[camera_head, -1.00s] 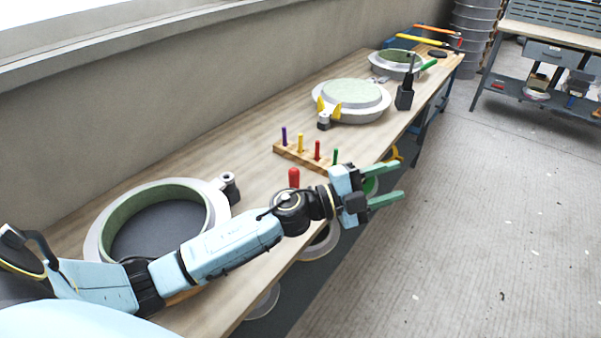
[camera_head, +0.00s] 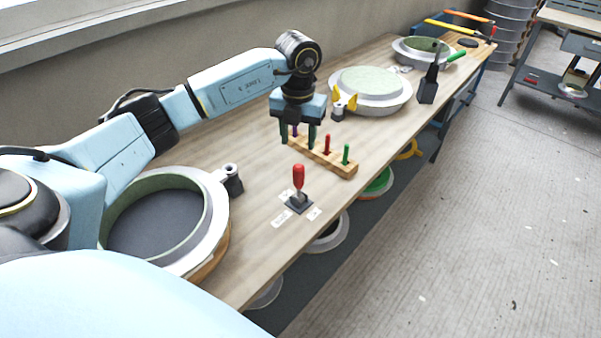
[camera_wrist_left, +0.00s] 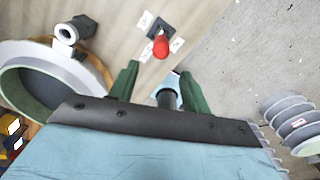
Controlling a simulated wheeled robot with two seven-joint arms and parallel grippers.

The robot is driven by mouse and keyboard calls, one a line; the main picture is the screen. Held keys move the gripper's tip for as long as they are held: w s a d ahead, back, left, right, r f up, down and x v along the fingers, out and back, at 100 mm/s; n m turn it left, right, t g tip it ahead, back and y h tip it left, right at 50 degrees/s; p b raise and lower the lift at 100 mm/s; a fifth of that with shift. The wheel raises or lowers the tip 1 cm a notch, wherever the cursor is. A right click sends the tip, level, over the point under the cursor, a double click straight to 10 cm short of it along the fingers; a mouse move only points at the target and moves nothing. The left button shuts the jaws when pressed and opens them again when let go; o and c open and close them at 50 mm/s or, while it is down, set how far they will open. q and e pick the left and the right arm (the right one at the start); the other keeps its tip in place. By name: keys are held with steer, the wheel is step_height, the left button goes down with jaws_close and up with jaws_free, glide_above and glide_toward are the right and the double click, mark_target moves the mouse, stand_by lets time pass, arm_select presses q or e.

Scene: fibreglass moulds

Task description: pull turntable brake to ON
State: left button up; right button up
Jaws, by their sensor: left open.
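A red-handled lever (camera_head: 298,176), which looks like the turntable brake, stands roughly upright on a small dark base (camera_head: 299,204) near the bench's front edge. White labels lie beside it; I cannot read them. In the left wrist view the red handle (camera_wrist_left: 160,47) shows beyond the fingertips, roughly centred between them. My left gripper (camera_head: 298,138) points down, open, with green fingers, above the bench and behind the lever, near the peg block. It is apart from the lever. The left wrist view shows the open fingers (camera_wrist_left: 160,85) too. My right gripper is not in view.
A wooden block (camera_head: 338,164) with coloured pegs stands right behind the lever. A round mould (camera_head: 218,215) with a green inner wall lies at left. Another mould (camera_head: 371,90) and a black tool (camera_head: 428,88) stand farther along. Bench around the lever is clear.

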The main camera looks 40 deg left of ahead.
mark_target(299, 175)
arm_select(q)
step_height(299, 175, down, 12)
steer(key=shift+d+f, duration=0.1)
steer(key=shift+f, duration=0.05)
stand_by(0.3)
jaws_close()
